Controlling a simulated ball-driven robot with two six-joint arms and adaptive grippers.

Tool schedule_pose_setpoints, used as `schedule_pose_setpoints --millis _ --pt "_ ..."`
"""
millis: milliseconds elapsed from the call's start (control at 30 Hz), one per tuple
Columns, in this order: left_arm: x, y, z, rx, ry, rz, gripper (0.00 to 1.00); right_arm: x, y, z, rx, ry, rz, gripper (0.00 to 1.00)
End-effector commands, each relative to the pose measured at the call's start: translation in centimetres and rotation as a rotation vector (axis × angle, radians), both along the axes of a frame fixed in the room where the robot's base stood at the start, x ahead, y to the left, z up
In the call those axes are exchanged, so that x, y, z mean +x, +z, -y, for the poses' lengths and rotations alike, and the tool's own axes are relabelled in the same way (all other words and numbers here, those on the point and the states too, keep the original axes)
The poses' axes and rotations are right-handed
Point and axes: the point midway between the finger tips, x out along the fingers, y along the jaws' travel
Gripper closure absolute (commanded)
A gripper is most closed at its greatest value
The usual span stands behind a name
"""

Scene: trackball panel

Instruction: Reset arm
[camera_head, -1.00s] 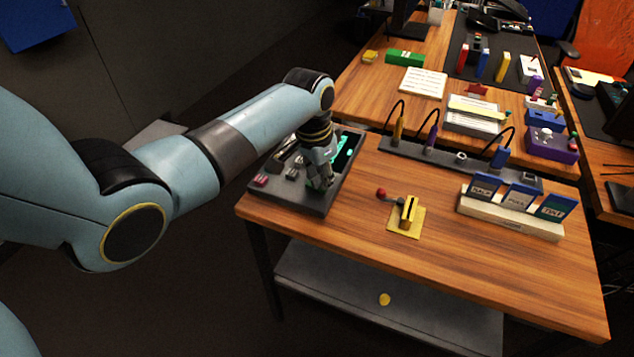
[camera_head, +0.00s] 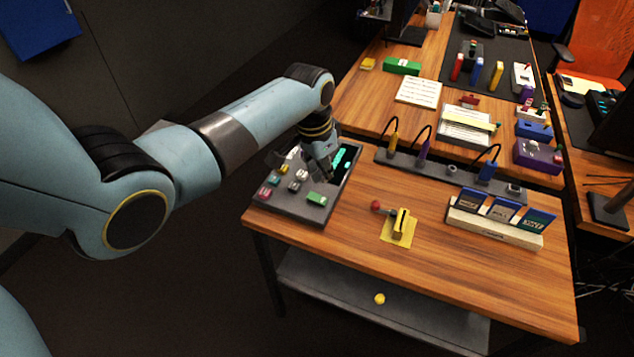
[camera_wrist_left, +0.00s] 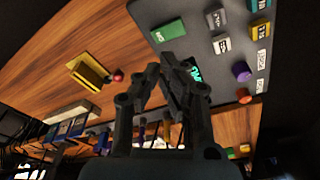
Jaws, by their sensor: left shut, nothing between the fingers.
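My left gripper (camera_head: 322,164) is shut and empty. In the head view it hangs over the far part of the dark grey trackball panel (camera_head: 290,206), close to the panel's screen with cyan marks (camera_head: 344,160). The panel carries several coloured buttons, among them a green one (camera_head: 316,198) and a red one (camera_head: 263,193). In the left wrist view the shut fingers (camera_wrist_left: 172,75) point toward the panel, with the green button (camera_wrist_left: 168,31) and a purple knob (camera_wrist_left: 241,71) near them. The fingers hide part of the screen. My right gripper is in neither view.
On the wooden table (camera_head: 470,280), a yellow slotted block (camera_head: 400,225) with a red ball-ended lever stands right of the panel. A cream card rack (camera_head: 490,224) and a dark strip with cabled plugs (camera_head: 440,172) lie further right. A lower shelf (camera_head: 400,318) holds a yellow object.

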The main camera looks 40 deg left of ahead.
Motion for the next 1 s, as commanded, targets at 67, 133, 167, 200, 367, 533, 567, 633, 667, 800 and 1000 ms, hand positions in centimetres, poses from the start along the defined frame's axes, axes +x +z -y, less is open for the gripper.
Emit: schedule_pose_setpoints --millis 67,133,167,200,367,533,567,633,667,800,1000 --pt "0.0 0.1 0.0 0.000 0.000 -0.001 1.00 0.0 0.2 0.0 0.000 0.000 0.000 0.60" --pt "0.0 0.0 0.0 0.000 0.000 -0.001 1.00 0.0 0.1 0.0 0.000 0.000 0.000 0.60" --pt "0.0 0.0 0.0 0.000 0.000 -0.001 1.00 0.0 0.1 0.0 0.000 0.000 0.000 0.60" --pt "0.0 0.0 0.0 0.000 0.000 -0.001 1.00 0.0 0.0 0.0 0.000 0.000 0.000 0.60" --pt "0.0 0.0 0.0 0.000 0.000 -0.001 1.00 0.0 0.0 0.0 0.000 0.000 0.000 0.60" --pt "-0.2 0.0 0.0 0.001 0.000 0.000 1.00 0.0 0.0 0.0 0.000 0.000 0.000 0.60" --pt "-0.4 0.0 0.1 0.001 0.001 0.001 1.00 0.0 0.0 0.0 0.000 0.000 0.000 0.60" --pt "-1.5 0.0 0.2 0.007 0.006 0.005 1.00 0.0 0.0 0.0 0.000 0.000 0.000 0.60" --pt "-2.1 0.1 0.3 0.011 0.010 0.010 1.00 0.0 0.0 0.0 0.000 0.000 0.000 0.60" --pt "-7.4 1.3 1.1 0.036 0.039 0.041 1.00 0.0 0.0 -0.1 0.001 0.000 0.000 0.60" --pt "-15.2 5.5 2.2 0.062 0.101 0.094 1.00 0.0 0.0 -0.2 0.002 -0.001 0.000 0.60"
